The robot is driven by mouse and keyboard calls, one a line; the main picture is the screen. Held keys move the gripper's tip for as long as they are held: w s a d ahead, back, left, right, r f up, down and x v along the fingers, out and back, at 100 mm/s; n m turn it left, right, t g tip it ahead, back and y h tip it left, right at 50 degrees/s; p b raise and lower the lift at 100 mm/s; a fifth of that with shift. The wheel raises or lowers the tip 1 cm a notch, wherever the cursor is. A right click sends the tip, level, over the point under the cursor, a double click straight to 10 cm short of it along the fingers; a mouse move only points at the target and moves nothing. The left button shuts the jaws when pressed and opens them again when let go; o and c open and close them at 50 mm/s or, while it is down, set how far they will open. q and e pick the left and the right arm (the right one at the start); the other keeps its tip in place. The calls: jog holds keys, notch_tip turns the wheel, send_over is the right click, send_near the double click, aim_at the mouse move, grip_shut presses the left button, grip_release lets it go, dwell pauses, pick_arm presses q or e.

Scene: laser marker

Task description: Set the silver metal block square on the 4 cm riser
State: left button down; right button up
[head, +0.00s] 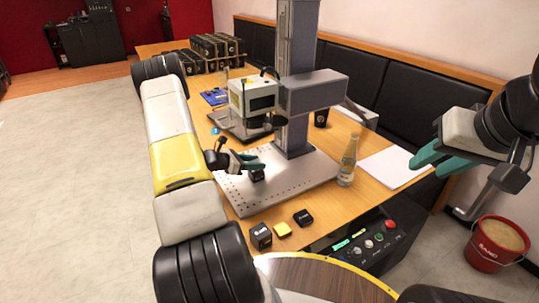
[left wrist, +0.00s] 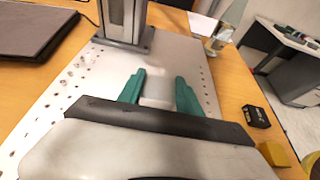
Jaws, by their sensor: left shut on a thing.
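My left gripper (head: 255,164) is over the perforated metal plate of the laser marker. In the left wrist view its two teal fingers (left wrist: 160,92) stand on either side of a pale silver block (left wrist: 158,88), and it is shut on that block. In the head view the silver block cannot be made out behind the fingers. A small black block with white lettering (head: 258,175), likely a riser, shows directly below the fingers on the plate; its label is unreadable and I cannot tell whether the silver block touches it. My right gripper (head: 440,162) is empty, its teal fingers apart, at the right.
The marker's column (head: 294,120) and head (head: 255,97) rise behind the plate (head: 300,178). A bottle (head: 347,162) stands at the plate's right edge. A black cube (head: 260,236), yellow block (head: 282,230) and low black block (head: 303,217) lie in front, beside the control panel (head: 365,248).

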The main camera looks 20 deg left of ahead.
pick_arm(q)
jog(key=shift+f, duration=0.75)
jog(key=c, duration=0.8)
grip_release()
jog(key=shift+f, duration=0.15)
jog(key=shift+s+a+r, duration=0.15)
jog(key=shift+a+r, duration=0.05)
jog(key=shift+r, duration=0.05)
jog(key=v, duration=1.1)
jog(key=shift+s+a+r, duration=0.1)
jog(key=shift+s, duration=0.15)
jog(key=shift+a, duration=0.1)
